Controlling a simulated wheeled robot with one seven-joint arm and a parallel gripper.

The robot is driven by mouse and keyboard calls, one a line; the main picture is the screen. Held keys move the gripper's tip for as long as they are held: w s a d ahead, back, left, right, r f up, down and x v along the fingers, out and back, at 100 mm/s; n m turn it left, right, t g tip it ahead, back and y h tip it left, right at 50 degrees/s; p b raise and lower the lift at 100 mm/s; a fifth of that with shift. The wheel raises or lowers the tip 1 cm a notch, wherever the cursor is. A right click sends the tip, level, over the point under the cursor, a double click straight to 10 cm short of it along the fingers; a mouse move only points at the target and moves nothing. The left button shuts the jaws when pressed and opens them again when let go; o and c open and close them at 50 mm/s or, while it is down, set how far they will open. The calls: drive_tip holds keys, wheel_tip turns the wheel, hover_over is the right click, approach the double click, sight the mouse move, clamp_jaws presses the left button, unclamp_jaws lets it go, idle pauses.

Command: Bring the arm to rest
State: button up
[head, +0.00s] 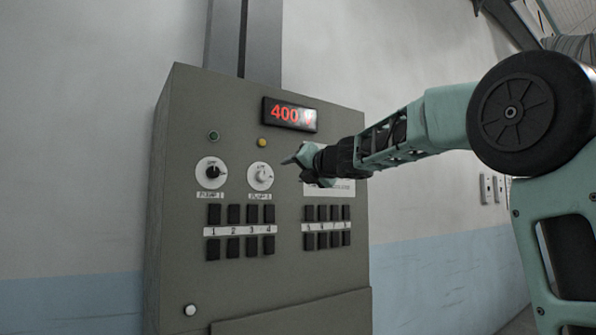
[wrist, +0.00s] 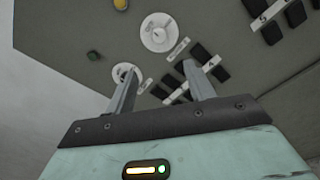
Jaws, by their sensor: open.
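My gripper (head: 290,160) is stretched out in front of the grey control cabinet (head: 185,120), just right of the white knob (head: 262,176) above the label PUMP 2. In the wrist view its two fingers (wrist: 159,72) are spread apart with nothing between them. The white knob (wrist: 159,33) is beyond the fingertips there, and the black knob (wrist: 122,70) is partly hidden behind the left finger. In the head view the black knob (head: 212,171) is fully clear. No contact with the cabinet can be made out. My wrist hides part of a white plate (head: 340,189).
The cabinet carries a red display (head: 289,114) that starts with 400, a green lamp (head: 214,136), a yellow lamp (head: 262,142) and several black switches (head: 252,214). A white button (head: 190,310) is low at the left. The wall (head: 440,265) right of the cabinet has open room before it.

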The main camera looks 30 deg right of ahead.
drive_tip(key=s+a+f+m+g, duration=0.3)
drive_tip(key=s+a+f+m, duration=0.15)
drive_tip(key=a+f, duration=0.35)
drive_tip(key=s+a+f+m+g, duration=0.25)
drive_tip(key=a+f+m, duration=0.35)
drive_tip(key=f, duration=0.5)
drive_tip(key=s+a+f+m+g, duration=0.3)
drive_tip(key=s+a+f+m, duration=0.1)
drive_tip(key=a+f, duration=0.45)
drive_tip(key=s+a+f+m+g, duration=0.1)
drive_tip(key=s+f+m+g, duration=0.1)
drive_tip(key=s+f, duration=0.4)
drive_tip(key=s+a+f+m+g, duration=0.2)
drive_tip(key=s+f+g, duration=0.2)
drive_tip(key=s, duration=1.1)
drive_tip(key=s+a+f+m+g, duration=0.1)
drive_tip(key=s+f+m+g, duration=0.1)
drive_tip(key=s+f, duration=0.6)
drive_tip(key=shift+s+a+f+m+g, duration=0.3)
drive_tip(key=shift+s+g, duration=0.45)
drive_tip(key=shift+s, duration=0.45)
drive_tip(key=shift+o, duration=0.3)
